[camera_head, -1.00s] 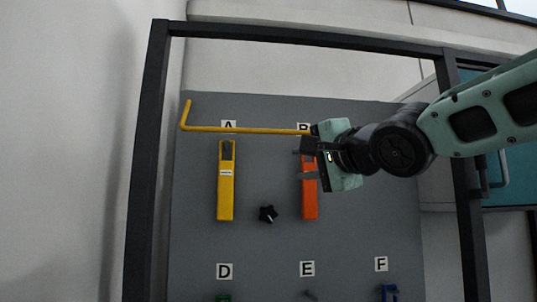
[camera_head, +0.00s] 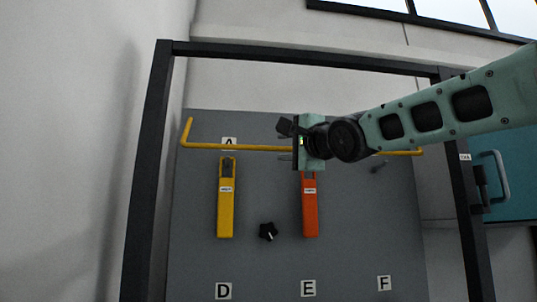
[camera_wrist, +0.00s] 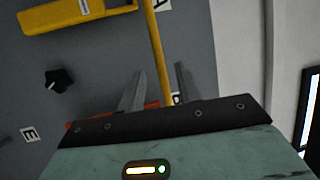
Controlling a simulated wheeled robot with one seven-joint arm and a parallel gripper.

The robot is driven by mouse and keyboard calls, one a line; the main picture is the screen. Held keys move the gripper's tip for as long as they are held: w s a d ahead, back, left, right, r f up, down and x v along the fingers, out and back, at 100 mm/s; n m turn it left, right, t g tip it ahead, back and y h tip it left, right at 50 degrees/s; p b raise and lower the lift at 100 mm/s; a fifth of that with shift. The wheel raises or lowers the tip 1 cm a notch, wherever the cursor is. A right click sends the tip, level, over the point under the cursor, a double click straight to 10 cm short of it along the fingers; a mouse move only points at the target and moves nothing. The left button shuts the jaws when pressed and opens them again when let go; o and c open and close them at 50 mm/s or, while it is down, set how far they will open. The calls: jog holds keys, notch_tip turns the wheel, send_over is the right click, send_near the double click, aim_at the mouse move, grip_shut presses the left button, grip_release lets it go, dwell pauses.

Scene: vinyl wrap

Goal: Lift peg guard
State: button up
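The peg guard is a long yellow bar (camera_head: 230,146) running across the top of the grey board, with its left end bent up. It appears level. My gripper (camera_head: 286,142) is at the bar near its middle, above the orange tool, and hides part of it. In the wrist view the bar (camera_wrist: 155,45) runs between the two grey fingers of my gripper (camera_wrist: 160,88). The fingers are apart, with gaps on both sides of the bar, so the gripper is open. Whether a finger touches the bar cannot be told.
A yellow tool (camera_head: 226,205) and an orange tool (camera_head: 310,212) hang below the bar. A black knob (camera_head: 268,231) sits between them. A dark frame (camera_head: 150,170) surrounds the board. A teal cabinet (camera_head: 510,180) stands at the right.

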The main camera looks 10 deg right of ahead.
aim_at(273, 148)
jog(key=shift+w+a+b, duration=0.4)
jog(key=shift+w, duration=0.2)
jog(key=shift+x, duration=0.8)
jog(key=p+x, duration=0.2)
jog(key=x, duration=0.2)
jog(key=shift+r+p, duration=0.15)
jog(key=shift+p, duration=0.2)
jog(key=shift+w+a, duration=0.2)
jog(key=shift+w, duration=0.25)
grip_shut()
